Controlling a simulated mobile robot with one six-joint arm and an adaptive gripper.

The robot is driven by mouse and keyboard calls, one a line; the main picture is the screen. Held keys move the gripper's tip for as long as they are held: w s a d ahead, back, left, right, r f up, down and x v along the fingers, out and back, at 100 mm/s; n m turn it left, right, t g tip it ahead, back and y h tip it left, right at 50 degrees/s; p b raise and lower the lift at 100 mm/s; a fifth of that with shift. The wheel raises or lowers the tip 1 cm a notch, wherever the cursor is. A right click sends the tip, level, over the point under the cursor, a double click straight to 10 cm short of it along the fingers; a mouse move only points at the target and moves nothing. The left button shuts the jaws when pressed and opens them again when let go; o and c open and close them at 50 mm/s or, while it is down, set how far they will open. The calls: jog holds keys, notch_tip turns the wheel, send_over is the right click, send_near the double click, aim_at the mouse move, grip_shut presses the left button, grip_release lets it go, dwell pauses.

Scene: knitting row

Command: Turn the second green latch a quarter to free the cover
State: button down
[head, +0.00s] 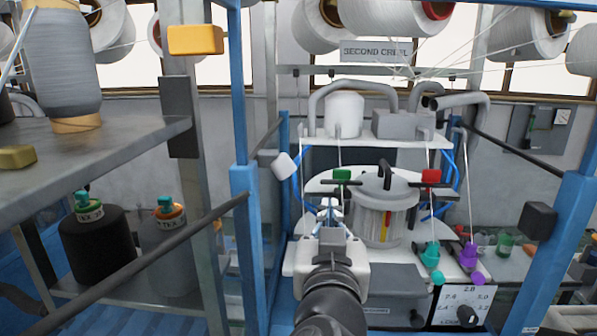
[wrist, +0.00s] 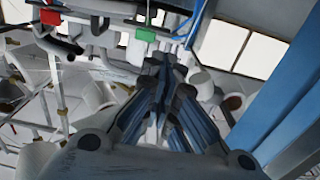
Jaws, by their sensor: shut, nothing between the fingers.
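A green latch (head: 342,174) with a dark crossbar sits at the left edge of the round machine top. Only one green latch is clear in the head view. A red latch (head: 431,176) stands on the far right side. The cover (head: 384,190) is a pale round drum top with a dark handle, between the two. My gripper (head: 329,208) is shut and empty, just in front of and below the green latch, apart from it as far as I can tell. In the wrist view the green latch (wrist: 145,34) is beyond the shut fingertips (wrist: 168,65), slightly left; the red latch (wrist: 76,23) is farther left.
Blue posts (head: 243,215) flank the machine, with dark bars crossing between. Threads run down from cones overhead. A grey shelf (head: 130,143) stands at left.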

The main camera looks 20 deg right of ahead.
jog(key=w, duration=0.1)
jog(key=p, duration=0.6)
send_near(328, 182)
jog(key=x, duration=0.3)
jog(key=r+x, duration=0.1)
jog(key=x, duration=0.3)
jog(key=shift+r, duration=0.2)
jog(key=shift+h, duration=0.3)
